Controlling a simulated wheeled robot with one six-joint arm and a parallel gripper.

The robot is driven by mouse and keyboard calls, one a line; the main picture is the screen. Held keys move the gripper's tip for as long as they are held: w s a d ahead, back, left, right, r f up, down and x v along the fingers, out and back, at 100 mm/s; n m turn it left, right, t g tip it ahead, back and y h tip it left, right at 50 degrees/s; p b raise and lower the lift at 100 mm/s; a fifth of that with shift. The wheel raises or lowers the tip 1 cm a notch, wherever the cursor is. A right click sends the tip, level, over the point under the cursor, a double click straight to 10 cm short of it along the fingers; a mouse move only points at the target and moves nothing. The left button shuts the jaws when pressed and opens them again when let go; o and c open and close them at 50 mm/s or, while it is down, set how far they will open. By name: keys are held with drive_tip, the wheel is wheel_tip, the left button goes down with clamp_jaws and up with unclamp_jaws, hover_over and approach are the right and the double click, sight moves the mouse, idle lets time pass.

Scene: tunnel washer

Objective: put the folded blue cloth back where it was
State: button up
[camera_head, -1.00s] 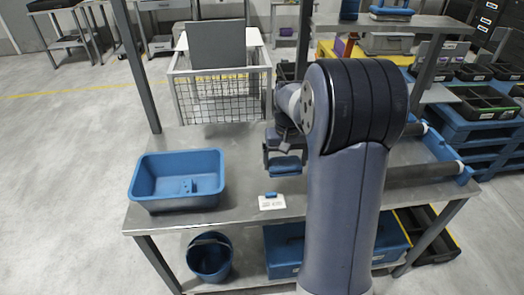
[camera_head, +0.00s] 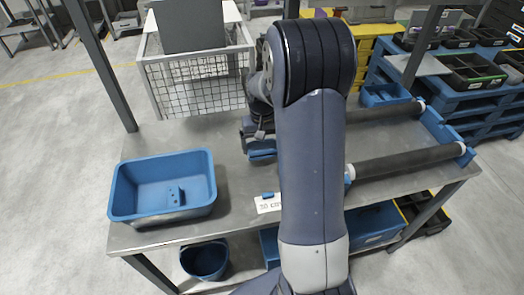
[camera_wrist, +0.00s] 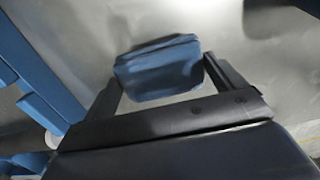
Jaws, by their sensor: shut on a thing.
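The folded blue cloth (camera_wrist: 158,68) is between the two fingers of my gripper (camera_wrist: 160,80) in the wrist view, and the gripper is shut on it. In the head view the cloth (camera_head: 262,150) shows as a blue patch below my gripper (camera_head: 260,142), over the grey metal table (camera_head: 240,185). My arm hides part of the gripper and of the table behind it. I cannot tell whether the cloth touches the table top.
A blue tub (camera_head: 163,188) stands at the table's left. A small white label card (camera_head: 268,203) lies near the front edge. Dark rollers (camera_head: 408,162) in a blue frame are at the right. A wire basket cart (camera_head: 200,80) stands behind. The table between tub and gripper is clear.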

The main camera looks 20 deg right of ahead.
sight(262, 146)
drive_tip(key=shift+f, duration=1.75)
drive_tip(key=shift+f, duration=0.15)
drive_tip(key=o, duration=0.7)
wheel_tip(262, 146, up, 12)
drive_tip(key=shift+r, duration=0.2)
